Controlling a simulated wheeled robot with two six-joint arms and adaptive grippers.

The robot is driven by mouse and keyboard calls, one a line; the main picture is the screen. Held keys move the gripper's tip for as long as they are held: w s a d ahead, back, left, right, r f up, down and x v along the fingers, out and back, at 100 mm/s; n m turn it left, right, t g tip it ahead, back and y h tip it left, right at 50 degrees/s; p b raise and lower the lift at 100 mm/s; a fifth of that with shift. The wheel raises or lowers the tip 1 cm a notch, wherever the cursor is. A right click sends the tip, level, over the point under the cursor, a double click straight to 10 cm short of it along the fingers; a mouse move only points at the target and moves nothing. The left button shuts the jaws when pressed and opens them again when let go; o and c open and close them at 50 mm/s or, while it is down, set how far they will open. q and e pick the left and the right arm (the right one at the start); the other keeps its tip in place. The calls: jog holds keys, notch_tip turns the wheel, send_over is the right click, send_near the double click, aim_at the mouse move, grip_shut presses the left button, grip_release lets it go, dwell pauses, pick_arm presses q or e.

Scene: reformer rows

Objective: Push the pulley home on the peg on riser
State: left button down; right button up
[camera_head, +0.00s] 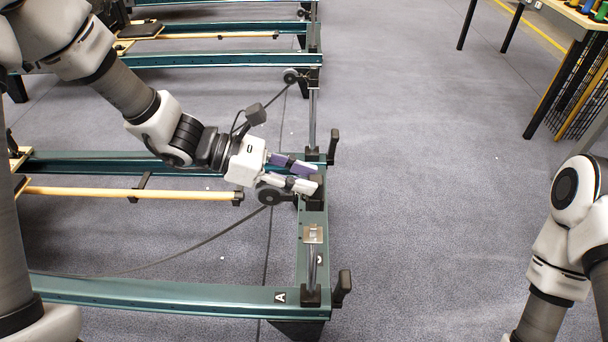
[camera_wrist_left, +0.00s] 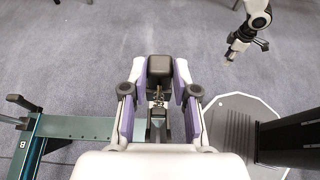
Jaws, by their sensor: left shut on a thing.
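My left gripper (camera_head: 313,181), with purple-sided fingers, is at the end rail of the middle green reformer frame. In the left wrist view its fingers (camera_wrist_left: 160,88) are closed around a dark block (camera_wrist_left: 160,68), which looks like the pulley's body. The pulley's dark round wheel (camera_head: 268,195) shows just left of the fingertips in the head view. A black riser part (camera_head: 316,190) stands right at the fingertips. The peg is hidden, and I cannot tell how far the pulley sits on it. My right gripper (camera_wrist_left: 229,57) is small and far off in the left wrist view.
The green frame (camera_head: 180,291) carries an A label at its near corner and black posts (camera_head: 342,287) along its end. A wooden rail (camera_head: 130,193) and a dark rope lie left. Another reformer stands behind. A table (camera_head: 580,20) is at upper right. Floor between is clear.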

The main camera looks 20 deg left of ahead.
aim_at(301, 202)
pick_arm(q)
jog(key=shift+d+f+b, duration=0.1)
jog(key=shift+f+b, duration=0.2)
jog(key=shift+f, duration=0.25)
notch_tip(301, 202, down, 4)
jog(key=b, duration=0.3)
jog(key=shift+f+b, duration=0.35)
jog(key=shift+b, duration=0.1)
jog(key=shift+s+f, duration=0.1)
dwell(0.6)
jog(key=shift+f+b, duration=0.35)
jog(key=shift+b, duration=0.05)
jog(key=shift+f+b, duration=1.3)
jog(key=shift+f, duration=0.25)
jog(key=c, duration=0.8)
grip_release()
